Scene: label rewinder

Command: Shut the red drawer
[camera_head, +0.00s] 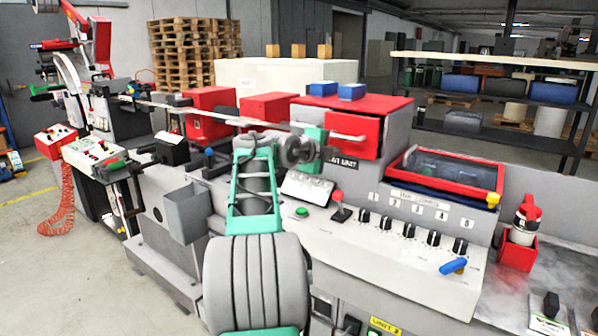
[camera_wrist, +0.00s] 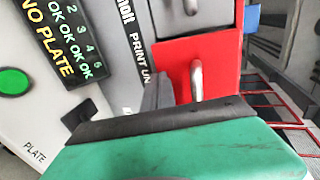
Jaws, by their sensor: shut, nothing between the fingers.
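The red drawer (camera_head: 352,128) is in the upper part of the grey print unit, under a red top, with a pale bar handle across its front. I cannot tell exactly how far it stands out. In the wrist view the red drawer (camera_wrist: 218,58) appears beyond the fingers with its metal handle upright in the picture. My gripper (camera_head: 315,142) is just left of the drawer front in the head view, partly hidden by my own wrist. In the wrist view my gripper (camera_wrist: 158,90) is shut and empty, its dark fingers close in front of the drawer's lower left; contact is unclear.
A grey drawer front with a handle (camera_wrist: 191,6) is beside the red one. Below are a control panel with black knobs (camera_head: 410,231), a red-knobbed lever (camera_head: 338,198) and a blue handle (camera_head: 453,266). A red-framed window (camera_head: 444,176) is right of the drawer.

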